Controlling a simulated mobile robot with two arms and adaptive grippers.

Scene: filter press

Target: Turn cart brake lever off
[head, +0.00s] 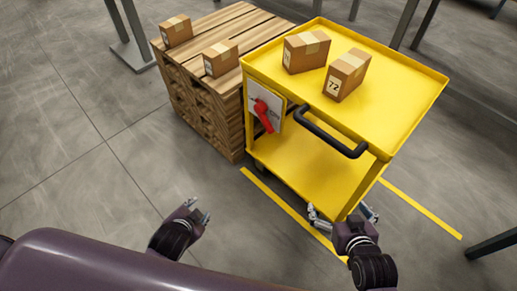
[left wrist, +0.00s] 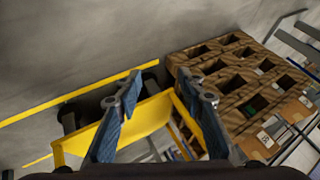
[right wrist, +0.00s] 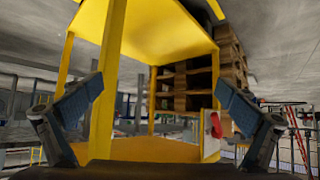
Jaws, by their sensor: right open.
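The red brake lever (head: 264,115) is on a white plate (head: 258,98) at the left front of the yellow cart (head: 420,95). It also shows small at the right in the right wrist view (right wrist: 216,125). My left gripper (head: 200,208) is open and empty, to the left of the cart and below the lever in the head view. The left wrist view shows its two fingers spread (left wrist: 160,90). My right gripper (head: 342,213) is open and empty near the cart's near right corner, apart from the lever. The lever is untouched.
A black handle (head: 330,135) juts from the cart's near side. Two boxes (head: 347,75) sit on its top tray. A stack of wooden pallets (head: 205,115) with two more boxes stands left of the cart. Yellow lines (head: 285,210) mark the floor, which is clear at left.

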